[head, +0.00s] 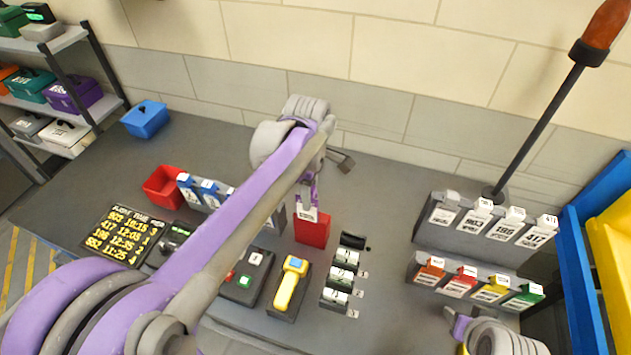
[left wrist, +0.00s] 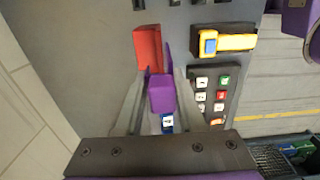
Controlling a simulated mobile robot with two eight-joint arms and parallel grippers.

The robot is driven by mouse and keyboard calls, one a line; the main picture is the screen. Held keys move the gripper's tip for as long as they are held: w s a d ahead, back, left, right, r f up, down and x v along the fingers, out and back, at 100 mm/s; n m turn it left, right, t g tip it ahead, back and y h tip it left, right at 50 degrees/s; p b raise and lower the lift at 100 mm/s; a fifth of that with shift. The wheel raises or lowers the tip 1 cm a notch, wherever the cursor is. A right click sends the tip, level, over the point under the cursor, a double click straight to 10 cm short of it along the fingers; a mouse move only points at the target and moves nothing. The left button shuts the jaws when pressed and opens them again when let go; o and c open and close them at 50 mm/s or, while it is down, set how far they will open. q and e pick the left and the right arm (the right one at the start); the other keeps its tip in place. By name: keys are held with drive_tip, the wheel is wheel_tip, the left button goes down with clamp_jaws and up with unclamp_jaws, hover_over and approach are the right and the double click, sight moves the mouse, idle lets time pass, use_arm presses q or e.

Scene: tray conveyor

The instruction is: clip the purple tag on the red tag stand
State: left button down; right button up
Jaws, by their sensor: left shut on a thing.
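The red tag stand (head: 312,230) is an upright red block on the grey table, in the middle of the head view. It also shows in the left wrist view (left wrist: 147,47), at the upper left of the fingers. My left gripper (head: 308,203) is just above the stand's top and points down. In the wrist view its fingers are shut on the purple tag (left wrist: 162,92). The tag's thin upright part is right beside the red stand; I cannot tell whether they touch. In the head view the tag is mostly hidden by my gripper. Part of my right arm shows at the lower right.
A yellow-handled lever (head: 290,283) and a button box (head: 245,277) stand in front. Number drums (head: 338,285) are to the right. A red bin (head: 163,187) and blue tags (head: 208,190) are left. Racks of labelled cards (head: 485,225) stand at the right.

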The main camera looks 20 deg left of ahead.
sight(310, 218)
use_arm(q)
drive_tip(key=shift+s+f, duration=0.2)
drive_tip(key=shift+s, duration=0.05)
drive_tip(key=shift+f, duration=0.25)
drive_tip(key=shift+w+f+b, duration=0.1)
drive_tip(key=shift+f+b, duration=1.2)
drive_tip(key=shift+f, duration=1.3)
drive_tip(key=shift+f+b, duration=0.9)
drive_tip(key=shift+f, duration=0.75)
use_arm(e)
drive_tip(key=s+f, duration=0.3)
drive_tip(key=f, duration=0.3)
drive_tip(key=shift+s+f+g, duration=0.25)
drive_tip(key=shift+f+g, duration=0.1)
drive_tip(key=shift+g, duration=0.05)
use_arm(q)
drive_tip(key=shift+c, duration=2.2)
unclamp_jaws()
wheel_tip(310, 218, up, 11)
drive_tip(key=shift+f+p, duration=0.1)
drive_tip(key=shift+p, duration=0.25)
use_arm(e)
drive_tip(key=shift+w+r, duration=0.15)
drive_tip(key=shift+r, duration=0.3)
